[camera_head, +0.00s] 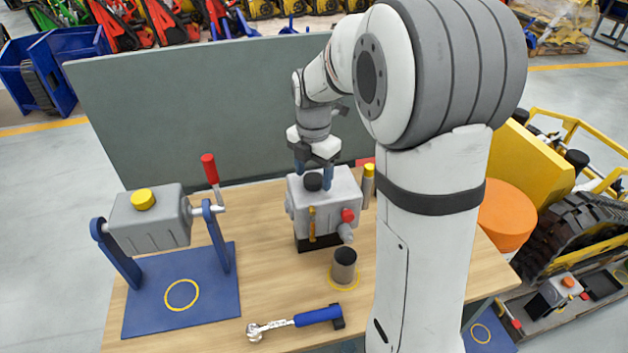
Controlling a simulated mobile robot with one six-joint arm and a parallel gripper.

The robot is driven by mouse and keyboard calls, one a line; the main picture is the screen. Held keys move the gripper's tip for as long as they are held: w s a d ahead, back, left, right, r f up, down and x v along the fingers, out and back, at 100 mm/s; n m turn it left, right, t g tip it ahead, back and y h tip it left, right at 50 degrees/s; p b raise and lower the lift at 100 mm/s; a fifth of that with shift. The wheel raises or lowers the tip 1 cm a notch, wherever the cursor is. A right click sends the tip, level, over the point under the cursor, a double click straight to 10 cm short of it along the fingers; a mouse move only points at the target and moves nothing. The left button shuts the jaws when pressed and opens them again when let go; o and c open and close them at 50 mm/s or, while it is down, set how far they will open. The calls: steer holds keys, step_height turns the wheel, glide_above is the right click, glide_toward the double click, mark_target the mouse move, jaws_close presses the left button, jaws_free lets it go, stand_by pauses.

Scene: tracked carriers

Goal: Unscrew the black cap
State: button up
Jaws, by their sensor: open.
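The black cap (313,181) sits on top of a grey housing (328,211) near the middle of the wooden table. My gripper (313,178) is open and comes down from above at the cap. One blue finger is on the left of the cap and the other is on the right, lower and further out. I cannot tell whether either finger touches the cap. The housing also carries a red knob and a yellow part on its front.
A grey box with a yellow cap (143,199) hangs in a blue stand on the left. A dark cup (344,267) and a blue-handled wrench (297,321) lie in front. A yellow-topped cylinder (368,183) stands beside the housing. A grey panel (190,110) rises behind the table.

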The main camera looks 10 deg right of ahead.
steer(key=m, duration=0.3)
steer(key=shift+m, duration=0.4)
steer(key=m, duration=0.3)
steer(key=shift+m, duration=0.4)
steer(key=m, duration=1.1)
steer(key=shift+m, duration=0.3)
steer(key=m, duration=0.5)
steer(key=shift+c, duration=0.4)
